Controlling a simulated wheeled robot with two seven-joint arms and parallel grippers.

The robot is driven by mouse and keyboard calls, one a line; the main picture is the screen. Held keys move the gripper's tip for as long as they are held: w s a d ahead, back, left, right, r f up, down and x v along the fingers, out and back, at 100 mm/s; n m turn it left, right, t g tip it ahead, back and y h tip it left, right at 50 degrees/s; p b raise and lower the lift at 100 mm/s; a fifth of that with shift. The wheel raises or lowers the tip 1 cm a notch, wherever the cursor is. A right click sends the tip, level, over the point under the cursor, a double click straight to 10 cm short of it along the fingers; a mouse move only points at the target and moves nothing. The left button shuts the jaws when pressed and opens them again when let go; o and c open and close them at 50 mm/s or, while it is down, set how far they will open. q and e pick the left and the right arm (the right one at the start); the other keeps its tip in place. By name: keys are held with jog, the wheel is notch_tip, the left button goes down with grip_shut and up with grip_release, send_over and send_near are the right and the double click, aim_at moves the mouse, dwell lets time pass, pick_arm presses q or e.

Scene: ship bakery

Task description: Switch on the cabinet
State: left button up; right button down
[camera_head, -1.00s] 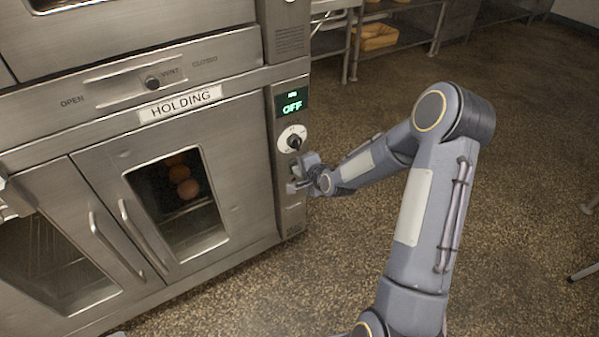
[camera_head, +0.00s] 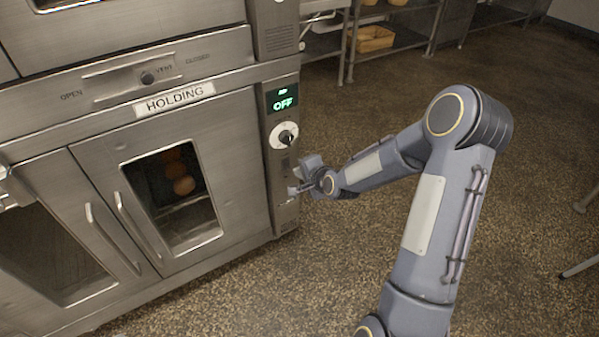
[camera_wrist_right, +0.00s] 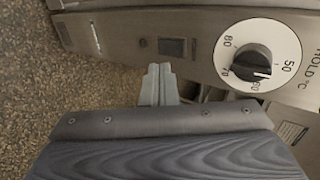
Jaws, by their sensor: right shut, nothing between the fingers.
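The steel holding cabinet (camera_head: 80,135) stands at the left, with a control strip on its right front edge. Its green display (camera_head: 283,99) reads OFF. Below it is a black knob on a white dial (camera_head: 284,135); the dial also shows in the right wrist view (camera_wrist_right: 252,62), with temperature marks. A dark rocker switch (camera_wrist_right: 172,47) sits beside the dial there, just beyond my fingertips. My right gripper (camera_head: 293,189) is shut and empty, close to the strip below the knob. In the wrist view its fingers (camera_wrist_right: 159,72) appear just short of the switch; contact cannot be told.
Glass doors with long handles (camera_head: 135,228) fill the cabinet front, with round items inside. A vent slider (camera_head: 148,77) is above. A shelf rack with a yellow basket (camera_head: 375,38) stands behind. The speckled floor (camera_head: 330,270) right of the cabinet is open.

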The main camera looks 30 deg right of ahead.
pick_arm(q)
notch_tip(320, 180, up, 2)
jog(key=shift+p, duration=0.9)
pick_arm(e)
jog(key=v, duration=0.8)
jog(key=shift+r, duration=0.15)
